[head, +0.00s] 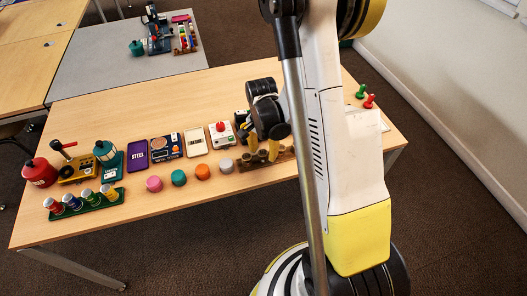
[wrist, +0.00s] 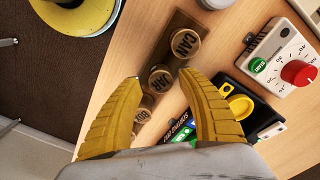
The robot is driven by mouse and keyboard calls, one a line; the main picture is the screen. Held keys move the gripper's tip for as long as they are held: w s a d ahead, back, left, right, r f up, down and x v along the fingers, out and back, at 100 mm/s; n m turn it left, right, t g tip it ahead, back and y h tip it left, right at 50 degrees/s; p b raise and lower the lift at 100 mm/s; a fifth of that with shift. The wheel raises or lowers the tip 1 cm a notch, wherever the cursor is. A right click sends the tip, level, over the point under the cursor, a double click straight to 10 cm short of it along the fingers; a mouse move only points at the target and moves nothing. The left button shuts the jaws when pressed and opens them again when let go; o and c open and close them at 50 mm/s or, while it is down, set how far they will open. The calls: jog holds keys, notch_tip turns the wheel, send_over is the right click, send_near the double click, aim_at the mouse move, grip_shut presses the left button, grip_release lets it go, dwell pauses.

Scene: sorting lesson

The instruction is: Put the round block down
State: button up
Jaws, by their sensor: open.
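A dark brown wooden rack (wrist: 178,23) lies on the table under my gripper, with round wooden blocks standing on it in a row. The block marked CAN (wrist: 186,43) is at one end. The block marked JAR (wrist: 160,78) shows between my fingertips. A third round block (wrist: 143,115) is partly hidden by my left finger. My gripper (wrist: 161,79) is open, its yellow fingers apart on either side of the row. In the head view my gripper (head: 264,151) is over the rack (head: 248,166) at the table's right part. I cannot tell finger height exactly.
Pink (head: 154,184), teal (head: 179,178), orange (head: 203,172) and grey (head: 226,166) discs line the front. Bare wood lies left of the rack in the wrist view.

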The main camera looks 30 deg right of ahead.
notch_tip(320, 180, up, 12)
jog(key=p, duration=0.5)
notch_tip(320, 180, up, 13)
jog(key=n+t, duration=0.3)
jog(key=n, duration=0.3)
send_over(262, 153)
jog(key=s+a, duration=0.4)
jog(key=a, duration=0.3)
jog(key=s+a+r+n+t, duration=0.4)
jog(key=s+a+r+n, duration=0.1)
jog(key=s+a+n, duration=0.1)
jog(key=shift+s+r+n, duration=0.2)
jog(key=shift+s+n, duration=0.3)
jog(key=shift+s, duration=0.05)
jog(key=shift+d, duration=0.15)
